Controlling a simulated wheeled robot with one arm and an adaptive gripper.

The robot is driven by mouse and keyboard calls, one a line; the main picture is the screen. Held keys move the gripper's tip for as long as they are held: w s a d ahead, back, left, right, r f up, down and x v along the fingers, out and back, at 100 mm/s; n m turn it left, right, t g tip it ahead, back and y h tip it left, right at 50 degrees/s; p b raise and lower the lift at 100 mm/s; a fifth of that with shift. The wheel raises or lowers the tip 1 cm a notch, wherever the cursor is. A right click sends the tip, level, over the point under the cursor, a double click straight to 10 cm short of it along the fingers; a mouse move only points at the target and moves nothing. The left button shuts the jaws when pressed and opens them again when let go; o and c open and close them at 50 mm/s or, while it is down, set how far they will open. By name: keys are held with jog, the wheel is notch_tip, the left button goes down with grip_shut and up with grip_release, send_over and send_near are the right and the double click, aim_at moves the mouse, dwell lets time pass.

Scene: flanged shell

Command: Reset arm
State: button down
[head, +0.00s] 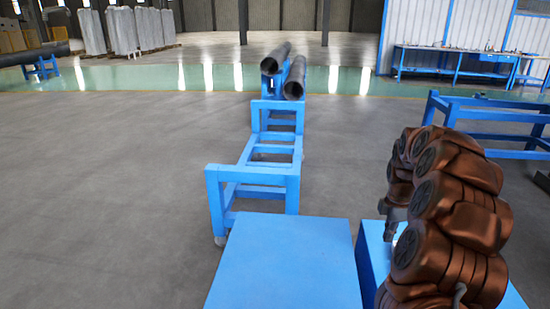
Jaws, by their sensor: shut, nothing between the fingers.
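My arm, with brown copper-coloured links, is folded up and over at the right of the head view. My gripper (393,217) shows as a small grey shape at the end of the arm, pointing down, partly covered by my own links. It is shut and empty, above a blue surface (372,262). The fingertips are too small to make out in detail. No flanged shell can be made out.
A flat blue tabletop (283,268) lies bare at the front centre. Behind it stands a blue frame (255,172) with two dark pipes (276,58) at its far end. Another blue frame (490,128) stands at right. The grey floor (100,190) at left is clear.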

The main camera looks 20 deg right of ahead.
jog(key=s+a+r+m+g, duration=0.1)
jog(key=s+a+r+m, duration=0.3)
jog(key=a, duration=0.8)
jog(key=s+a+r+m, duration=0.1)
jog(key=s+a+r, duration=0.3)
jog(key=a, duration=0.7)
jog(key=s+a+f+m+g, duration=0.1)
jog(key=s+a+m, duration=0.35)
jog(key=s, duration=0.75)
jog(key=s+a+f+m+g, duration=0.1)
jog(key=s+a+m, duration=0.4)
jog(key=s, duration=0.7)
notch_tip(320, 180, up, 16)
jog(key=w+a+n+t+p, duration=0.1)
jog(key=p, duration=1.4)
jog(key=shift+w+r, duration=0.2)
jog(key=shift+w, duration=0.1)
jog(key=shift+a, duration=0.1)
